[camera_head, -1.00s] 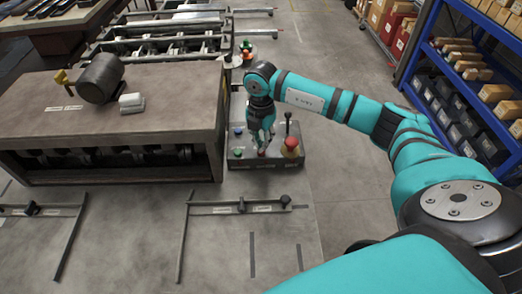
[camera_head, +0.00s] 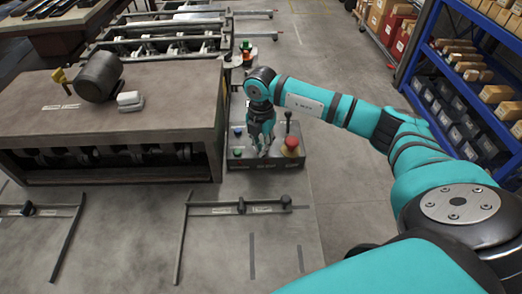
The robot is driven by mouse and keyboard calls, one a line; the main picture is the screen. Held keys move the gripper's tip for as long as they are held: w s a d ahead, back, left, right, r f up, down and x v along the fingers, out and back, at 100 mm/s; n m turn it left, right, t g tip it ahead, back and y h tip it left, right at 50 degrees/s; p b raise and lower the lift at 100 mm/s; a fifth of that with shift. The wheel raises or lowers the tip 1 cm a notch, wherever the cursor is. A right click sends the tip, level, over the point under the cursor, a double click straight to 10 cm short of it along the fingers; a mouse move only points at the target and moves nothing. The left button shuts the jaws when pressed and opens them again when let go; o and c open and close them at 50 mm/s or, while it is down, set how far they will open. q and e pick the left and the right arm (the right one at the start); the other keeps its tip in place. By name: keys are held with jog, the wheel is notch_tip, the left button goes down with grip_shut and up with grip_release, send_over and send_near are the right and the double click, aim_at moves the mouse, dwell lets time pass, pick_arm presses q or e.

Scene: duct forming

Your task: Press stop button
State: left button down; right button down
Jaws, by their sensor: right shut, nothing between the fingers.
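A grey control box (camera_head: 265,162) stands at the right end of the machine. On it I see a blue button (camera_head: 238,132), a green button (camera_head: 237,153), a large red mushroom button (camera_head: 291,144) and a black lever (camera_head: 288,122). My right gripper (camera_head: 262,151) is shut and empty, pointing down over the middle of the box, left of the red mushroom button. The fingertips cover part of the panel. I cannot tell whether they touch it or a button beneath. My left gripper is not in view.
The machine (camera_head: 120,112) with a dark motor (camera_head: 98,76) fills the left. Another control post (camera_head: 246,48) stands behind my wrist. Blue shelving (camera_head: 450,95) with boxes is at the right. Metal rails (camera_head: 240,206) lie in front; the floor right of the box is clear.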

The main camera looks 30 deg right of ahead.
jog(key=shift+r+p, duration=2.45)
jog(key=shift+r, duration=1.1)
jog(key=shift+f, duration=0.1)
